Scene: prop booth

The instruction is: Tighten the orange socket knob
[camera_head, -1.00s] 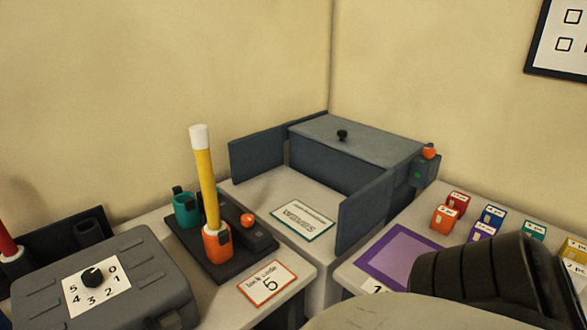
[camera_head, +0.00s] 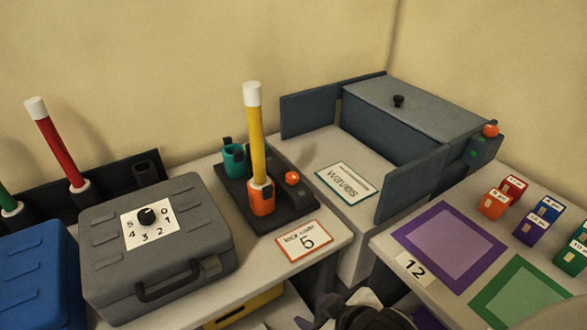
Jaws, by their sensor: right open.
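The orange socket (camera_head: 261,202) stands on a dark base plate (camera_head: 287,214) left of the middle. A yellow rod with a white top (camera_head: 257,140) stands in it, nearly upright. A small dark knob (camera_head: 267,193) is on the socket's side; how tight it is cannot be told. My right gripper (camera_head: 318,311) is at the bottom edge, partly cut off, open, well below and in front of the socket and not touching it. My left gripper is not in view.
A teal socket (camera_head: 234,161) and an orange ball (camera_head: 291,178) share the base plate. A grey case with a dial (camera_head: 170,262) stands left. A lock code card (camera_head: 304,241) lies in front. Small coloured blocks (camera_head: 494,204) lie right.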

